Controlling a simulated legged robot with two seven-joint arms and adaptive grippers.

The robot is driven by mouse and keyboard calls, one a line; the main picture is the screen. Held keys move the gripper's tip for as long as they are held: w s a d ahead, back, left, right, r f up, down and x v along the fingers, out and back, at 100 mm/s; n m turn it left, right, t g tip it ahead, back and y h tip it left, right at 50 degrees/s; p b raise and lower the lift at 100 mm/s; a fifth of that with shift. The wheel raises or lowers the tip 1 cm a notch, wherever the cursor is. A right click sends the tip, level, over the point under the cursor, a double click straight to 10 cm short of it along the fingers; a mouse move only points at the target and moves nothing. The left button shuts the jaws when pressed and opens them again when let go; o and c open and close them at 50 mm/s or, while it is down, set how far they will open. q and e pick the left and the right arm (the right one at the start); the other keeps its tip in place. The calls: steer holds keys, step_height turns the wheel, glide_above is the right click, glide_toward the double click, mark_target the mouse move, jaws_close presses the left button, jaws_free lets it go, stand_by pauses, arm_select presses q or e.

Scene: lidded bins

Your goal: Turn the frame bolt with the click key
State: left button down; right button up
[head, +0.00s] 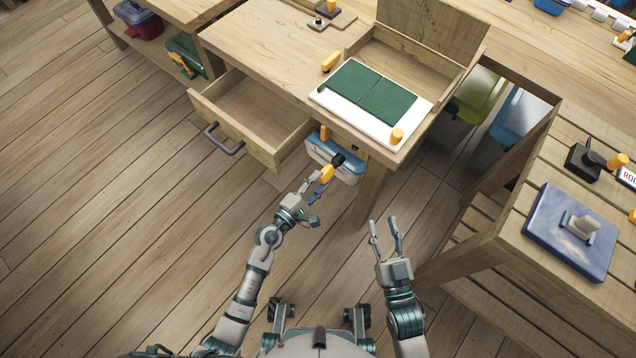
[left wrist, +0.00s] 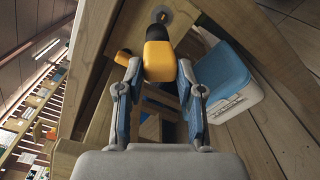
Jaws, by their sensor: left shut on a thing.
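My left gripper (head: 313,188) is shut on the click key (head: 327,173), which has a yellow handle and a black head. In the left wrist view the yellow handle (left wrist: 160,62) sits between the two fingertips (left wrist: 158,85), with the black head pointing away toward the table frame. A round dark metal piece, seemingly the frame bolt (left wrist: 160,16), shows on the wood just beyond the head. I cannot tell whether the key touches it. My right gripper (head: 385,237) is open and empty, right of the left one, over the floor.
An open, empty-looking drawer (head: 270,150) juts out left of the key. A blue-lidded bin (head: 348,172) is just behind and below it. On the table lie a white board (head: 415,102) with green panels and yellow pieces. A slatted bench with a blue lid (head: 545,240) stands right.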

mark_target(332, 175)
arm_select(q)
steer(key=shift+w+d+r+p, duration=0.1)
steer(key=shift+w+d+p, duration=0.05)
steer(key=shift+d+p, duration=0.4)
steer(key=shift+w+d+r+p, duration=0.15)
steer(key=shift+d+p, duration=0.2)
steer(key=shift+d, duration=0.25)
steer(key=shift+w+a+f, duration=0.15)
steer(key=shift+w+f, duration=0.05)
steer(key=shift+w, duration=0.7)
steer(key=shift+w+d, duration=0.2)
steer(key=shift+d, duration=0.9)
steer(key=shift+a, duration=0.5)
steer(key=shift+a+r, duration=0.15)
steer(key=shift+d, duration=0.55)
steer(key=shift+w+a, duration=0.15)
steer(key=shift+a, duration=0.45)
arm_select(e)
steer(key=f+g, duration=0.1)
steer(key=d+f+g, duration=0.1)
steer(key=f, duration=0.1)
steer(key=d+f+g+h, duration=0.1)
steer(key=f, duration=0.1)
steer(key=shift+s+g, duration=0.25)
steer(key=shift+g, duration=0.15)
